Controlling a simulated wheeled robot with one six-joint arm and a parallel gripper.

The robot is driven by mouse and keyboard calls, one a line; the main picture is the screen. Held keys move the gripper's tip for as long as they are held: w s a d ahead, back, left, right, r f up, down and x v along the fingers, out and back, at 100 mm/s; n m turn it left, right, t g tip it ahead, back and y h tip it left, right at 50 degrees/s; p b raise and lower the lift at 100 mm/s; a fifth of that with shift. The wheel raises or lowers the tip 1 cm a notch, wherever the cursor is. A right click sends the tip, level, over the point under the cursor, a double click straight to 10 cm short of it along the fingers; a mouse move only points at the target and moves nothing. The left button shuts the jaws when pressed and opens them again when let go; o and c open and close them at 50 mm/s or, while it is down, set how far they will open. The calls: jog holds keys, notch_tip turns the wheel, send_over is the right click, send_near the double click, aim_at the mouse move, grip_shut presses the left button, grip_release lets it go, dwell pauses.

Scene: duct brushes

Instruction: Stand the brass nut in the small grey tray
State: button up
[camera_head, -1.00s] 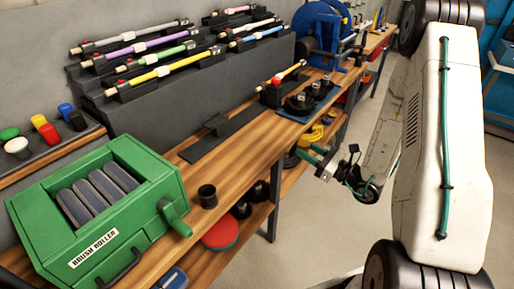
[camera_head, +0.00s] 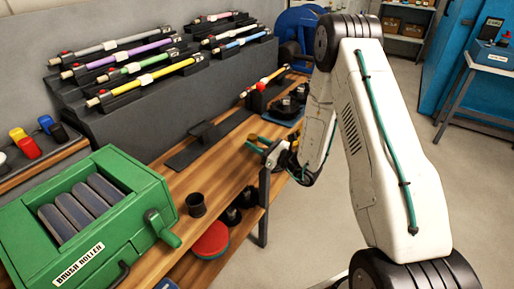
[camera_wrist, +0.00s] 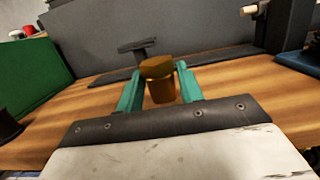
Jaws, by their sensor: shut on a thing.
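In the wrist view, the brass nut (camera_wrist: 158,80) has a hexagonal top and a rounder body below. It sits between the teal fingers of my gripper (camera_wrist: 159,84), which is shut on it. I cannot pick out a small grey tray for certain in either view.
The wooden bench (camera_head: 180,186) holds a green brush roller box (camera_head: 100,205), a black cup (camera_head: 196,204) and a dark flat stand (camera_head: 205,137). A sloped rack of coloured rods (camera_head: 150,75) stands behind. Bare wood lies between box and stand.

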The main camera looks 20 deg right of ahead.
jog(key=shift+d+f, duration=0.1)
jog(key=shift+f, duration=0.95)
jog(key=o, duration=1.3)
jog(key=shift+f, duration=0.15)
jog(key=shift+c, duration=0.2)
